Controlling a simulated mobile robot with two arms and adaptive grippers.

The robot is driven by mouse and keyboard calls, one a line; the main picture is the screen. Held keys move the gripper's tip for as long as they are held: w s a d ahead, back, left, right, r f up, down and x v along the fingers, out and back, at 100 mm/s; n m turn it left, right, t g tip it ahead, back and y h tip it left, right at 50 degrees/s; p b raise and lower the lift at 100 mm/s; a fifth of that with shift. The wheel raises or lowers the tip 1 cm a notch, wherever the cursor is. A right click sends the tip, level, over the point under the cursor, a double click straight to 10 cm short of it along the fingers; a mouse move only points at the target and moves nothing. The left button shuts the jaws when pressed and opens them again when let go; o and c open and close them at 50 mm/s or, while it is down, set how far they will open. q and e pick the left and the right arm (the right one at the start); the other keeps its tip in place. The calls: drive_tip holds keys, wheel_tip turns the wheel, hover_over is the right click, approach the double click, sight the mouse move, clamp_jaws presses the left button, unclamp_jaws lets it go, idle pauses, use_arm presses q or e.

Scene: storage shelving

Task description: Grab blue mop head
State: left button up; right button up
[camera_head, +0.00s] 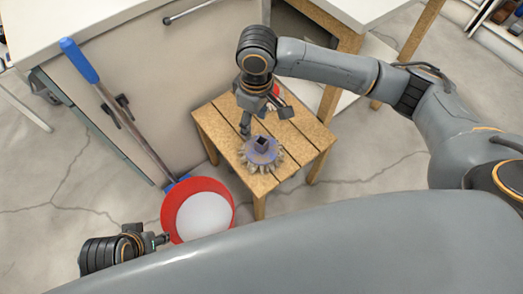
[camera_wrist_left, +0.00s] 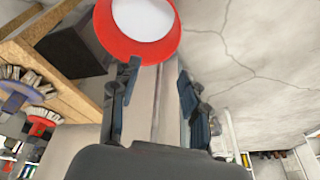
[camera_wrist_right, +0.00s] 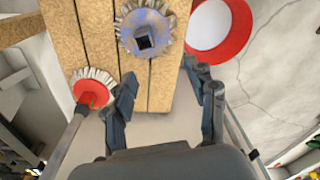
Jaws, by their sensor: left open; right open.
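The blue mop head (camera_head: 262,150), a round disc with pale bristles and a dark square socket, lies on the small wooden stool (camera_head: 215,125). It also shows at the top of the right wrist view (camera_wrist_right: 146,30) and at the left edge of the left wrist view (camera_wrist_left: 18,95). My right gripper (camera_head: 266,118) is open and empty just above and behind the mop head, apart from it. Its fingers (camera_wrist_right: 166,95) point toward the stool in the right wrist view. My left gripper (camera_head: 158,240) is open and empty, low on the left near the red bucket.
A red bucket (camera_head: 168,212) with a white inside stands on the floor. A blue-gripped pole (camera_head: 135,125) leans by the white cabinet (camera_head: 150,70).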

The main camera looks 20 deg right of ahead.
drive_tip(key=w+d, duration=0.1)
drive_tip(key=d, duration=0.1)
drive_tip(key=b, duration=0.3)
hover_over(262, 141)
drive_tip(key=s, duration=0.1)
drive_tip(key=shift+h, duration=0.3)
drive_tip(key=f, duration=0.5)
drive_tip(key=a+f, duration=0.1)
drive_tip(key=f, duration=0.1)
drive_tip(key=shift+f, duration=0.3)
drive_tip(key=f, duration=0.1)
drive_tip(key=f+b, duration=0.1)
drive_tip(key=shift+d+f, duration=0.2)
drive_tip(key=shift+f, duration=0.1)
wheel_tip(262, 141, down, 2)
drive_tip(key=shift+s+f+b, duration=0.1)
drive_tip(key=shift+f+b, duration=0.1)
drive_tip(key=shift+b, duration=0.4)
drive_tip(key=shift+f, duration=0.1)
use_arm(q)
drive_tip(key=w+d+r+t+h, duration=0.1)
drive_tip(key=w+d+r+t, duration=0.1)
drive_tip(key=w, duration=0.3)
drive_tip(key=w+d+r+t, duration=0.1)
drive_tip(key=w+r+t, duration=0.2)
drive_tip(key=w+t, duration=0.2)
drive_tip(key=shift+w+d+r+h, duration=0.15)
drive_tip(key=shift+w+d+h, duration=0.2)
drive_tip(key=shift+w+h, duration=0.1)
